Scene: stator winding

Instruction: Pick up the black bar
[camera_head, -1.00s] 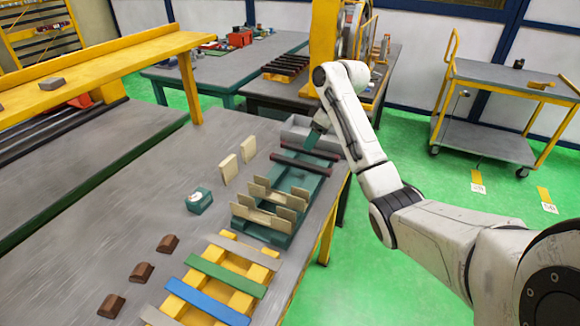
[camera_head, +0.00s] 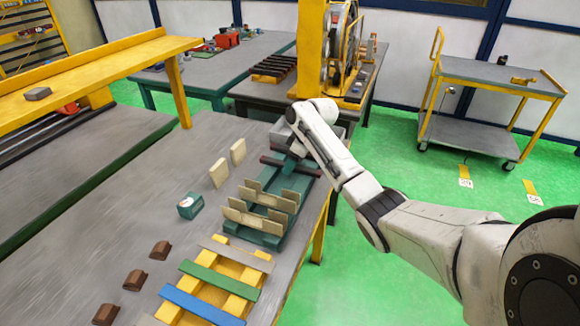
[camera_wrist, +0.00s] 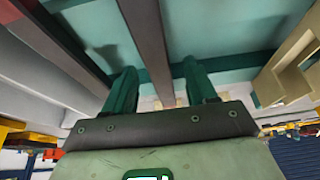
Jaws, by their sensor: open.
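Two dark bars lie across a teal fixture (camera_head: 305,182) on the near table. The nearer bar (camera_head: 268,160) shows on both sides of my gripper (camera_head: 294,152), which is low over the bars. In the wrist view my gripper (camera_wrist: 160,88) is open, with two green fingers apart. One dark bar (camera_wrist: 148,40) runs lengthwise through the gap between the fingers, touching neither visibly. The second dark bar (camera_wrist: 62,42) lies to the left, outside the fingers. How deep the fingertips reach beside the bar is hard to tell.
Upright beige plates (camera_head: 262,200) stand close beside the bars; a beige notched piece (camera_wrist: 290,62) is right of the fingers. A grey bin (camera_head: 279,133) stands behind. A yellow rack with coloured strips (camera_head: 222,275) lies nearer.

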